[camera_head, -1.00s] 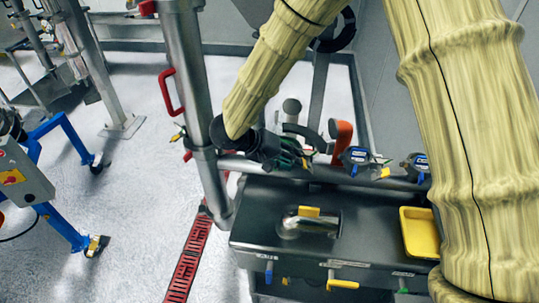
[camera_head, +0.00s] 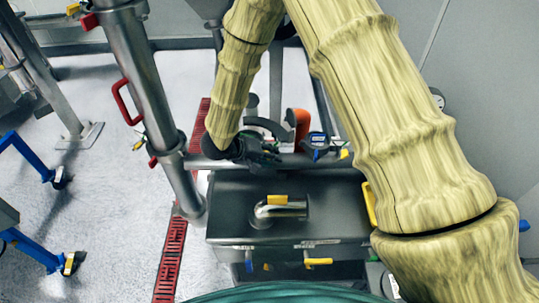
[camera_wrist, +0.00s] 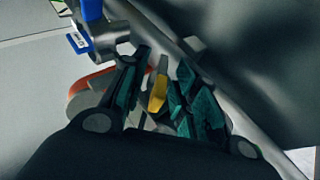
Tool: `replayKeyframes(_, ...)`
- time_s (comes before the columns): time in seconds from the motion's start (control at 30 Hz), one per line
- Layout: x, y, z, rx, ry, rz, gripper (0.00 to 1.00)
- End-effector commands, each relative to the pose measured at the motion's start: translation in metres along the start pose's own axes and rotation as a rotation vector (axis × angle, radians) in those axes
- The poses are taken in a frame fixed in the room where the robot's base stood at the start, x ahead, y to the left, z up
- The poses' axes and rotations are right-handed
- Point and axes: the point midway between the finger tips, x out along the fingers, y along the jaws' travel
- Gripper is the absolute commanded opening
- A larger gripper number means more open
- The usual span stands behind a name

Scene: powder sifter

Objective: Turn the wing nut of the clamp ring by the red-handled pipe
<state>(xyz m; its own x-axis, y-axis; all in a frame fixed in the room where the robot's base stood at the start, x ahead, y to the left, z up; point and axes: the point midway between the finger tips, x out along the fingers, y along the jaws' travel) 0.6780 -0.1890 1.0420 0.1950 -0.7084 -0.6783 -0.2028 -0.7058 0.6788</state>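The red-handled pipe is a thick steel pipe (camera_head: 150,90) at the left of the head view, with a red handle (camera_head: 124,102) on its side. My gripper (camera_head: 262,155) is right of it, low over a horizontal pipe behind a dark tank. In the wrist view my gripper (camera_wrist: 163,72) is open, its dark and teal fingers on either side of a small yellow piece (camera_wrist: 158,93), which looks like a wing nut. A gap shows between the fingers and I cannot tell whether either touches it. The clamp ring is mostly hidden by the gripper.
A blue-tagged fitting (camera_head: 316,145) and an orange handle (camera_head: 299,125) stand just right of the gripper. The dark tank (camera_head: 230,195) with a bent steel handle (camera_head: 280,208) lies in front. A red floor grate (camera_head: 170,262) runs at the left.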

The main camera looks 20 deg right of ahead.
Motion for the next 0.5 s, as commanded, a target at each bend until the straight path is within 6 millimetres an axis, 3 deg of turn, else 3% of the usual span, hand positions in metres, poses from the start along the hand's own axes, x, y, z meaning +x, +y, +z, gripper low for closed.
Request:
replayKeyframes(0.33, 0.0033, -0.0001, 0.0002, 0.0, 0.0, 0.0, 0.28)
replayKeyframes(0.5, 0.0031, -0.0001, 0.0002, 0.0, 0.0, 0.0, 0.0)
